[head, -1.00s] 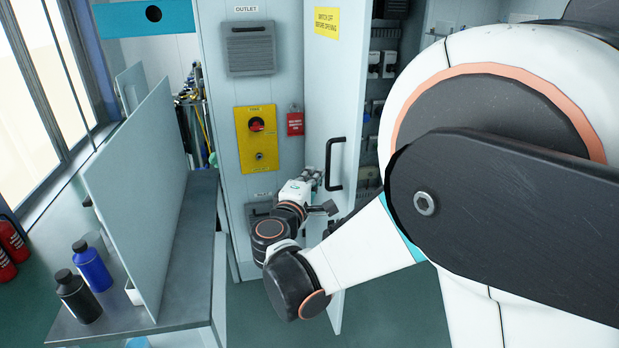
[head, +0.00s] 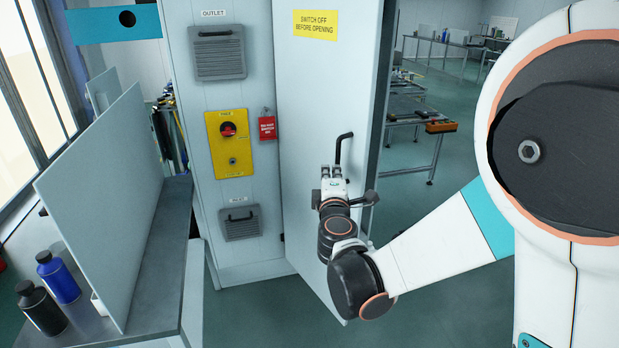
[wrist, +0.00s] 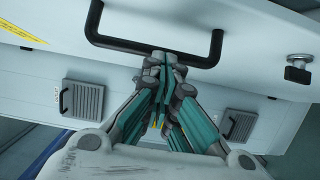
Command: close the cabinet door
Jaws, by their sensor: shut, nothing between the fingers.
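The cabinet door (head: 320,100) is a pale grey panel with a yellow warning label. It stands ajar, its lower edge slanting from the cabinet front (head: 240,262) out toward me. The inside of the cabinet is hidden. The black bar handle (head: 343,147) is on the door; in the wrist view the handle (wrist: 210,52) spans the top. My gripper (head: 332,170) is in front of the door at the handle's lower part, hiding some of it. In the wrist view my gripper (wrist: 163,60) has its fingers together, tips overlapping the bar; contact is unclear.
The cabinet's fixed front carries a yellow switch plate (head: 230,155), a red tag (head: 267,126) and grey vents. At left, a bench (head: 172,235) with an upright panel (head: 105,200) and bottles stands close. Right of the door is open floor (head: 450,185) with workbenches farther back.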

